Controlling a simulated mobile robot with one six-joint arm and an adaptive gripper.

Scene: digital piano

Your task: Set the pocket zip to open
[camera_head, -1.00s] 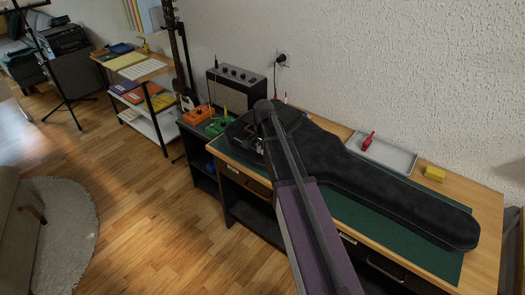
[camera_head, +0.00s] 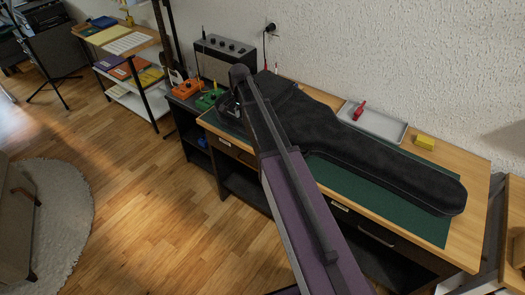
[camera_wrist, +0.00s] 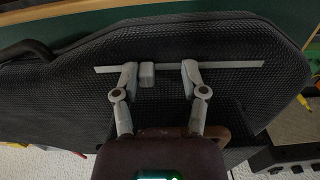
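A black gig bag (camera_head: 370,165) lies on the desk; its wide end is partly hidden behind my arm in the head view. In the wrist view the bag's textured black surface (camera_wrist: 60,100) fills most of the picture. A straight light-grey pocket zip (camera_wrist: 232,65) runs across it. A small grey zip slider (camera_wrist: 147,75) sits left of the zip's middle. My gripper (camera_wrist: 160,74) is open, its two fingertips over the zip on either side of the slider. The left fingertip is close to the slider; a wider gap lies on the right. I cannot tell whether they touch the bag.
A green mat (camera_head: 395,205) lies under the bag on the wooden desk (camera_head: 468,240). A grey tray (camera_head: 385,125) with a red object and a yellow block (camera_head: 425,142) are behind it. Orange (camera_head: 185,88) and green pedals (camera_head: 208,100) and an amplifier (camera_head: 225,60) stand at the left.

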